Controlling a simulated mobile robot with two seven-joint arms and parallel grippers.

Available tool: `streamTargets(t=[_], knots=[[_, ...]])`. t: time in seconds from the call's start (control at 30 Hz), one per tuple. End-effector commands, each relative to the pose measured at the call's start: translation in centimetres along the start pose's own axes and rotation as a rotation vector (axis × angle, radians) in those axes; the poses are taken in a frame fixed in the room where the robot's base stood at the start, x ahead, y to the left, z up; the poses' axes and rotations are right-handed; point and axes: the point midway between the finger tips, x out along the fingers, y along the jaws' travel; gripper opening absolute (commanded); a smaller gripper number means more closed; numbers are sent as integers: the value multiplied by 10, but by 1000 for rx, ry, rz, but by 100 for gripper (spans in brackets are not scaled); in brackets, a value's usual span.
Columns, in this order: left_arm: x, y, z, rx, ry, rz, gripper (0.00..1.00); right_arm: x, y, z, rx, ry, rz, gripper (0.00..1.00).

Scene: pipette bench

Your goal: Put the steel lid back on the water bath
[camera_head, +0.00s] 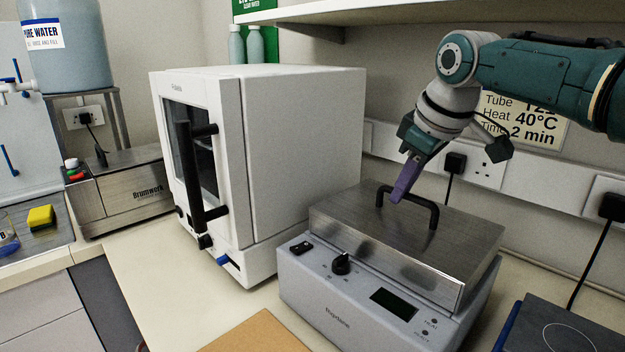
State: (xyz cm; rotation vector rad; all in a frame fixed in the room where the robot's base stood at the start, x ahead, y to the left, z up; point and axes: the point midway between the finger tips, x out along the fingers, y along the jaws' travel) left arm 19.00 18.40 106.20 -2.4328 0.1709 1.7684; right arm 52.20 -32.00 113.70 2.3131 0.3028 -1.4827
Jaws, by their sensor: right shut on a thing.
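The steel lid (385,238) is a brushed metal cover with a black arched handle (434,214) on top. It lies over the grey water bath (345,300) and looks roughly level and lined up with it. I cannot tell whether its rim rests fully on the bath. The bath's front has a knob, a switch and a dark display. My right gripper (398,196) reaches down from the upper right, its purple fingers shut on the top bar of the handle. The fingers hide part of the bar. My left gripper is not in view.
A white oven-like cabinet (290,150) with a black door handle stands close to the left of the bath. A dark hotplate-like device (560,325) is at the right. A shelf (400,14) hangs above. A brown board (255,335) lies in front.

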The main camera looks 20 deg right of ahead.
Motion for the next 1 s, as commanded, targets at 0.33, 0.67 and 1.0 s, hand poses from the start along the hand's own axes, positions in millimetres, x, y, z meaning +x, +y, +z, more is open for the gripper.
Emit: streamTargets(t=[0.33,0.67,1.0], knots=[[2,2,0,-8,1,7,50,4,-1,2,0,0,0,37],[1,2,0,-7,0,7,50,2,0,1,0,0,0,44],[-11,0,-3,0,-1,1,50,-36,1,-1,-3,2,2,44]])
